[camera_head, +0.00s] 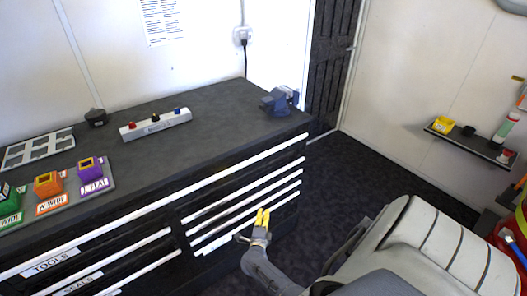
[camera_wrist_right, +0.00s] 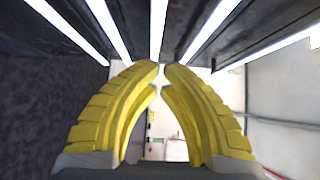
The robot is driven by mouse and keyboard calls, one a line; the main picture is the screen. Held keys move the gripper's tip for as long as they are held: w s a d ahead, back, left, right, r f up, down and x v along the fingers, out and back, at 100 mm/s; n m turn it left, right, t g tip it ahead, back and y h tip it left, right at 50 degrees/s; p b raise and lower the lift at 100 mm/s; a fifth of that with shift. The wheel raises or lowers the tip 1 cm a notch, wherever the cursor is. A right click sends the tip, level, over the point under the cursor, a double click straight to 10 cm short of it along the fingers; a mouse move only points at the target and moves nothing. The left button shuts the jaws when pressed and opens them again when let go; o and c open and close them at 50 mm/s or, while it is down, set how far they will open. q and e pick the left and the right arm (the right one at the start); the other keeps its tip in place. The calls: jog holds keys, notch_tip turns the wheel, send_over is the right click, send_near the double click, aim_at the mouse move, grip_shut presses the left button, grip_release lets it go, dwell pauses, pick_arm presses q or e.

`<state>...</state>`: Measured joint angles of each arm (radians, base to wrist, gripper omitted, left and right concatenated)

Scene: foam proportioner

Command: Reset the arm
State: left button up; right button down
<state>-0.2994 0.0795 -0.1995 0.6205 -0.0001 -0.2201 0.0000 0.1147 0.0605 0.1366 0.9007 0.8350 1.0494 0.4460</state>
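My right gripper (camera_head: 262,216) has yellow fingers and is in front of the drawer cabinet (camera_head: 225,180), low near its right end. In the right wrist view the fingertips (camera_wrist_right: 162,72) of this gripper come together almost touching, with nothing held between them. The cabinet's white drawer handles (camera_wrist_right: 158,22) run just beyond and above the fingertips there. I cannot tell whether the fingers touch a handle. My left gripper is not in view.
On the dark worktop stand a white strip with knobs (camera_head: 156,124), a blue vise (camera_head: 279,101), and green, orange (camera_head: 47,183) and purple (camera_head: 90,168) holders. A wall shelf (camera_head: 470,144) is at right. Dark floor (camera_head: 385,165) lies clear between.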

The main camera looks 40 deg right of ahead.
jog(key=w+a+f+n+t+y, duration=0.1)
jog(key=a+f+n+t+y, duration=0.1)
jog(key=a+f+n+y, duration=0.35)
jog(key=a+f+n+t+y, duration=0.1)
jog(key=a+f+n+y, duration=0.1)
jog(key=a+n, duration=0.55)
jog(key=s+a+f+n+g+y, duration=0.1)
jog(key=s+a+f+n+y, duration=0.25)
jog(key=f, duration=0.25)
jog(key=s+a+f+n+g+y, duration=0.2)
jog(key=s+a+f+n, duration=0.2)
jog(key=a+f+n, duration=0.15)
jog(key=s+a+f+n+g+y, duration=0.1)
jog(key=s+a+f+n+g, duration=0.15)
jog(key=s+f, duration=0.5)
jog(key=s+a+f+n+g+y, duration=0.1)
jog(key=s+f+n+g, duration=0.25)
jog(key=s, duration=0.75)
jog(key=s+f+n+g, duration=0.1)
jog(key=s+f+n, duration=0.1)
jog(key=s, duration=1)
jog(key=s+d+f+n+g, duration=0.1)
jog(key=s+f+n+g, duration=0.1)
jog(key=s, duration=0.9)
jog(key=shift+s+f+h, duration=0.3)
jog(key=shift+s+f, duration=0.1)
jog(key=shift+f, duration=0.25)
jog(key=shift+d, duration=0.1)
